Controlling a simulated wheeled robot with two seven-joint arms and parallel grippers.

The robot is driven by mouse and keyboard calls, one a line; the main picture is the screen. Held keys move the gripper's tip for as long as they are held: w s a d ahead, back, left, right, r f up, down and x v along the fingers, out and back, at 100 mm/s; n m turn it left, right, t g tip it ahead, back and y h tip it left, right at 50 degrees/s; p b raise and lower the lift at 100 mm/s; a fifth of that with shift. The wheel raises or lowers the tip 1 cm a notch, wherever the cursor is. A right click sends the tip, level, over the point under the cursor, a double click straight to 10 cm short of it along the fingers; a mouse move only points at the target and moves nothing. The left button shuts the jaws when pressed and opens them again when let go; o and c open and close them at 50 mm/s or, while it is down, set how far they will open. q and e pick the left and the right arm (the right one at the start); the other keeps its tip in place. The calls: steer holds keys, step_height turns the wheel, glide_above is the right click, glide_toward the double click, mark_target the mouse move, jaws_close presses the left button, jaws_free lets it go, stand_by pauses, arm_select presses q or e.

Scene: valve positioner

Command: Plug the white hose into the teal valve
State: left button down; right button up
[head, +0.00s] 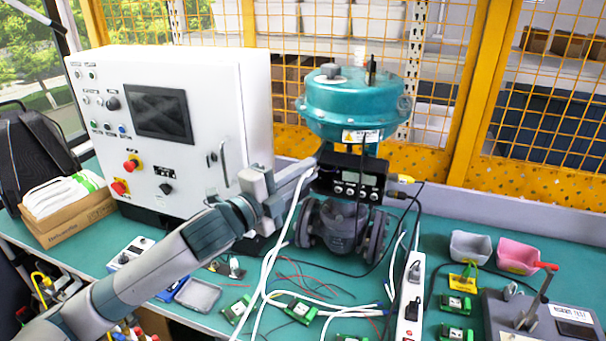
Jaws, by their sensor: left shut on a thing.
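The teal valve (352,100) stands upright on the bench, with a teal round top, a black positioner box (352,179) on its front and a dark flanged body below. My left gripper (308,172) is at the left side of the positioner box, shut on the white hose (288,222) near its upper end. The hose hangs from the gripper down to the bench. The fingertips partly hide the hose end, so I cannot tell whether it touches the valve. My right gripper is not in view.
A white power strip (411,300), small green boards (300,310) and loose cables lie in front of the valve. Grey (470,247) and pink (517,256) bins sit at the right. A yellow mesh fence is behind.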

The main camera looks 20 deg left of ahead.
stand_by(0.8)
arm_select(q)
steer(key=shift+w+p, duration=0.15)
steer(key=shift+p, duration=0.35)
stand_by(0.4)
stand_by(1.0)
steer(key=shift+w+p, duration=0.35)
steer(key=shift+w, duration=0.2)
stand_by(0.7)
steer(key=c, duration=1.6)
jaws_free()
